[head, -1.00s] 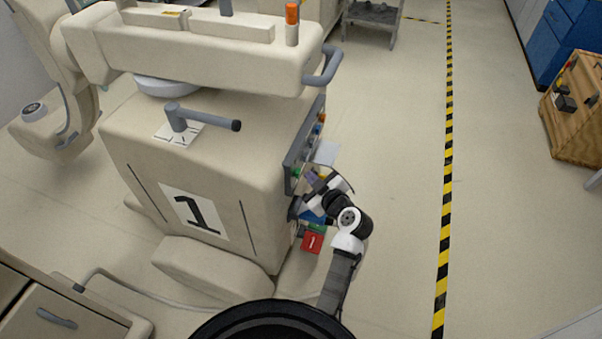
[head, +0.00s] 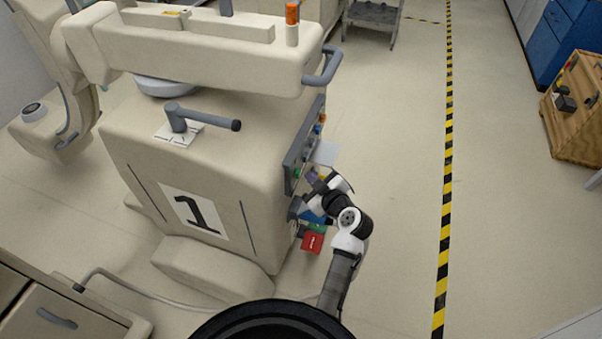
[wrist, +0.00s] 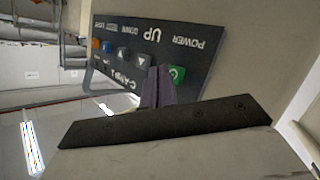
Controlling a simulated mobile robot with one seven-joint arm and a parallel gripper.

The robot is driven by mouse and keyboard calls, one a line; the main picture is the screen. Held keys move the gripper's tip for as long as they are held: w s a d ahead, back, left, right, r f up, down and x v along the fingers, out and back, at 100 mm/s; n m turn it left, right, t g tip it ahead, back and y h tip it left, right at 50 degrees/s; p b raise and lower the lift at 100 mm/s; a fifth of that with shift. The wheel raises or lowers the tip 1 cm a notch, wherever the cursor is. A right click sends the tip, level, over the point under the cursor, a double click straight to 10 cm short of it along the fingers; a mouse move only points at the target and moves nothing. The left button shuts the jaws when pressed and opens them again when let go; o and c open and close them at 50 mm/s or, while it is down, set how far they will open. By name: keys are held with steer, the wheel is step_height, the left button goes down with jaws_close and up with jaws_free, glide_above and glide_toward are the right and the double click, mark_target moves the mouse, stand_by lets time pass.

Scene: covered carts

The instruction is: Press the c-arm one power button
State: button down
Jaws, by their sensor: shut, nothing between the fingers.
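The C-arm unit marked 1 (head: 196,212) stands left of my arm. On its right side is a dark control panel (wrist: 200,42), seen upside down in the wrist view, with the labels POWER, UP, DOWN and LIGHT and part of a "C-ARM 1" title. The green power button (wrist: 177,74) sits by the POWER label; it also shows small in the head view (head: 297,172). My gripper (wrist: 158,76) is shut and empty, its purple fingertips beside the green button and partly overlapping its edge. I cannot tell whether they touch it. In the head view my gripper (head: 311,179) is close against the panel.
A blue button (wrist: 107,47) and several other buttons lie along the panel. A grey handle (head: 322,66) juts out above it. Red and green items (head: 312,242) sit low beside the unit. Open floor lies right, up to the yellow-black tape (head: 447,150).

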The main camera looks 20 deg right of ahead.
steer(key=shift+w+a, duration=0.1)
stand_by(0.3)
steer(key=shift+w+a+b, duration=0.2)
steer(key=shift+a+b, duration=0.05)
steer(key=shift+b, duration=0.05)
steer(key=shift+w+a, duration=0.1)
steer(key=shift+a, duration=0.1)
stand_by(0.5)
steer(key=shift+s+d+b, duration=0.35)
steer(key=shift+d+b, duration=0.2)
steer(key=shift+s+d, duration=0.1)
steer(key=s+d, duration=0.1)
steer(key=s+d+b, duration=0.1)
steer(key=d, duration=0.1)
steer(key=s+d+b, duration=0.1)
steer(key=shift+s+d, duration=0.1)
steer(key=shift+d, duration=0.3)
